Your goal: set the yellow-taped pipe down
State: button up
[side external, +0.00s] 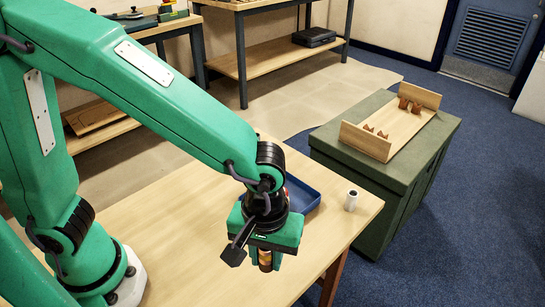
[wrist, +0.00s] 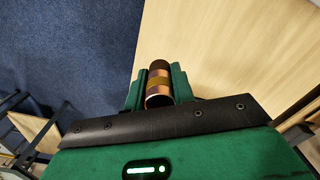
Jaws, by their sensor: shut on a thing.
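The yellow-taped pipe (wrist: 158,98) is a short copper cylinder with a dull yellow band and a dark end. My gripper (wrist: 157,82) is shut on it, with one green finger on each side. In the side external view my gripper (side external: 265,262) points down near the front edge of the wooden table (side external: 170,240). Only a small copper-coloured part of the pipe (side external: 265,259) shows there between the fingers.
A blue tray (side external: 303,196) is partly hidden behind my gripper. A small white cylinder (side external: 351,200) stands near the table's right corner. A wooden rack (side external: 400,131) with notched supports sits on a green cabinet (side external: 355,172) to the right. The table left of my gripper is clear.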

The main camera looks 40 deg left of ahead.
jog(key=w+a+n, duration=0.3)
jog(key=a+n, duration=0.4)
jog(key=a, duration=0.7)
jog(key=w+a+n, duration=0.3)
jog(key=a+n, duration=0.4)
jog(key=a, duration=0.7)
jog(key=shift+w, duration=0.3)
send_over(191, 182)
notch_tip(191, 182, down, 7)
jog(key=shift+r, duration=0.1)
jog(key=shift+d+f, duration=0.1)
jog(key=shift+f, duration=1.9)
jog(key=shift+f, duration=0.1)
